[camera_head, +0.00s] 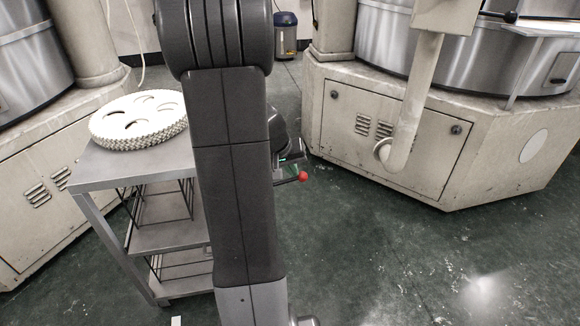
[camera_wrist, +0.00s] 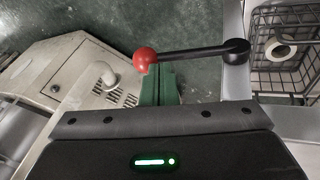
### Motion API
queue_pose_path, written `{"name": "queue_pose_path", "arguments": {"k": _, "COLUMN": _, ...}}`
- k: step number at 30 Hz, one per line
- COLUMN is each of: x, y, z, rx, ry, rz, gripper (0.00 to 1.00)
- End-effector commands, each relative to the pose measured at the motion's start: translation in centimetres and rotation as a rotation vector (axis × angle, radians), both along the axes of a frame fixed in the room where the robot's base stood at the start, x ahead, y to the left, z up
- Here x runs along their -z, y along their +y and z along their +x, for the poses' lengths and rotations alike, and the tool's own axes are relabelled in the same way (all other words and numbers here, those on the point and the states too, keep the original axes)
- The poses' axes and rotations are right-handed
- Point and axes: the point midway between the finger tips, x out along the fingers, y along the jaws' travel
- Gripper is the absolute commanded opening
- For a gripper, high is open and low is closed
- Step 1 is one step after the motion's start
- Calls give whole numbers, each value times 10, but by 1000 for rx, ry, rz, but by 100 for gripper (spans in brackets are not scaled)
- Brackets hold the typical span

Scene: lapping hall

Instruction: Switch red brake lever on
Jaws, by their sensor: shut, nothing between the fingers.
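The red brake lever is a dark rod with a red ball knob (camera_wrist: 145,57) at its left end in the wrist view. Its black pivot (camera_wrist: 236,51) sits at the edge of the grey cart. The rod lies nearly level across that picture. In the head view the red knob (camera_head: 303,176) shows just right of my arm, which hides the pivot. My gripper (camera_wrist: 160,70) has green fingers, shut and empty, with tips right beside the knob and the rod. I cannot tell whether they touch. In the head view my gripper (camera_head: 292,157) is partly hidden, close above the lever.
The grey cart (camera_head: 85,172) carries a pale disc with holes (camera_head: 138,122) on top and wire baskets (camera_head: 165,205) below. Cream machines stand at left (camera_head: 30,185) and right (camera_head: 385,130). The green floor at right is clear.

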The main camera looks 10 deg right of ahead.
Motion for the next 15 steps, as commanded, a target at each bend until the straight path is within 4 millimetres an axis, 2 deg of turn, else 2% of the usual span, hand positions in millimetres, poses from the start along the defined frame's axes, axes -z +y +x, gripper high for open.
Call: {"name": "queue_pose_path", "arguments": {"k": 15, "x": -2, "y": -2, "z": 0, "rx": 2, "ry": 3, "rz": 28, "gripper": 0}}
